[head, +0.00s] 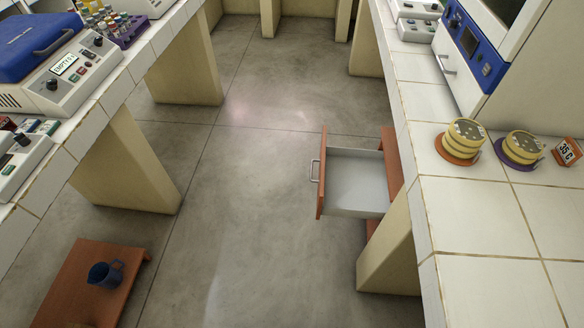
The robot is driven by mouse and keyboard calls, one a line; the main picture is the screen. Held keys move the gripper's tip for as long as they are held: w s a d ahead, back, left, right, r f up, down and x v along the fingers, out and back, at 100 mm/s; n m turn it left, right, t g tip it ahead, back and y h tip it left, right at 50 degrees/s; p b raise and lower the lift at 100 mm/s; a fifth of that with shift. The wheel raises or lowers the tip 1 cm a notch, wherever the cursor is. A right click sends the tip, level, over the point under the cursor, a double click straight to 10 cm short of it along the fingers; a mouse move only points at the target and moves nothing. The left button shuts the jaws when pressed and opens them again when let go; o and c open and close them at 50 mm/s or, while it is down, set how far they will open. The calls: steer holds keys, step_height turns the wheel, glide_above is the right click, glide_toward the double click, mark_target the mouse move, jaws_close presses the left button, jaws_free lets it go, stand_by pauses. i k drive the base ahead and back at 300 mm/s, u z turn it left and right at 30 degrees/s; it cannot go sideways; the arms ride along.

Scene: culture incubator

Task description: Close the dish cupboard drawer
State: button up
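The dish cupboard drawer (357,184) is pulled out into the aisle from under the right-hand bench. Its inside is pale grey and looks empty. Its orange-brown front (322,178) faces left and carries a metal bar handle (314,171). The orange-brown cupboard body (391,153) behind it is mostly hidden by the bench top and a bench leg. My gripper is not in view.
The right bench (480,215) holds stacked dishes on an orange mat (458,160) and on a purple mat (514,168). A low stool (72,285) with a blue jug (105,274) stands at lower left. The middle floor (235,200) is clear.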

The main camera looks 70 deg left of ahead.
mark_target(352, 182)
steer(key=u, duration=1.95)
steer(key=k, duration=1)
steer(key=u, duration=0.8)
steer(key=i, duration=1.9)
steer(key=z, duration=0.65)
